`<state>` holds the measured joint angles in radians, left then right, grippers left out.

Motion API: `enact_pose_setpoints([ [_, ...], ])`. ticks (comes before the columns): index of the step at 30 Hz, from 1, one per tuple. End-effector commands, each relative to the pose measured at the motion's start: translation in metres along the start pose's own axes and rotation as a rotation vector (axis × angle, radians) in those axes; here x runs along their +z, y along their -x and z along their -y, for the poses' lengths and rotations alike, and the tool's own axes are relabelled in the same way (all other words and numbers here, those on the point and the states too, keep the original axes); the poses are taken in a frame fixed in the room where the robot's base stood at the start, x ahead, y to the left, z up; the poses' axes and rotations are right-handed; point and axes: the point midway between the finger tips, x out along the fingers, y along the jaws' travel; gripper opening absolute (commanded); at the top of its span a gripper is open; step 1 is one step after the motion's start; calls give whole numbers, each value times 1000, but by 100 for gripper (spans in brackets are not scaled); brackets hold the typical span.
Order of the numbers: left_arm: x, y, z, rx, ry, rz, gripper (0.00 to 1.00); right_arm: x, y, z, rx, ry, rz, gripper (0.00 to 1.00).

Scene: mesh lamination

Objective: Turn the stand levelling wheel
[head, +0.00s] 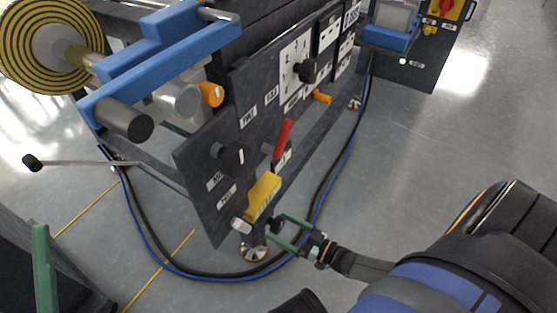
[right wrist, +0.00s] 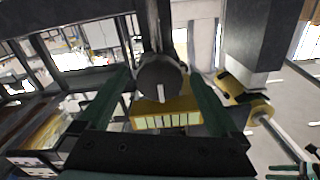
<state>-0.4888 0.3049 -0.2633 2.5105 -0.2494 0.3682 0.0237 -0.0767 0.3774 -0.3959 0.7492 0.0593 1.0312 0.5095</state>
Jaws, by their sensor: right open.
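A round black wheel with a white mark (right wrist: 160,82) shows in the right wrist view, between the two green fingers of my right gripper (right wrist: 161,76). In the head view my right gripper (head: 277,227) is open at the panel's low near end, below the yellow box (head: 262,197). A small dark knob (head: 275,226), seemingly this wheel, sits between its fingertips, partly hidden. I cannot tell whether the fingers touch it. A green finger, seemingly of my left gripper (head: 42,265), shows at the lower left; its opening cannot be judged.
The dark panel (head: 210,190) carries another black knob (head: 231,157), a red handle (head: 283,138) and orange knobs. A metal foot (head: 253,252) stands below the gripper. Black and blue cables (head: 190,272) lie along the floor. A thin rod with a black end (head: 33,162) sticks out left. Floor at right is clear.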

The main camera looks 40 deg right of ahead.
Motion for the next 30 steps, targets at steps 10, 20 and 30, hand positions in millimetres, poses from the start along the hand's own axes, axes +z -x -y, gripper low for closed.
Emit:
enact_pose_setpoints([
  [10, 2, 2, -2, 1, -1, 2, 64, 0, -15, 0, 0, -1, 1, 98],
  [20, 2, 2, -2, 1, 0, 3, 64, 0, -15, 0, 0, 0, 0, 76],
  [30, 2, 2, -2, 1, 0, 3, 64, 0, -15, 0, 0, 0, 0, 38],
])
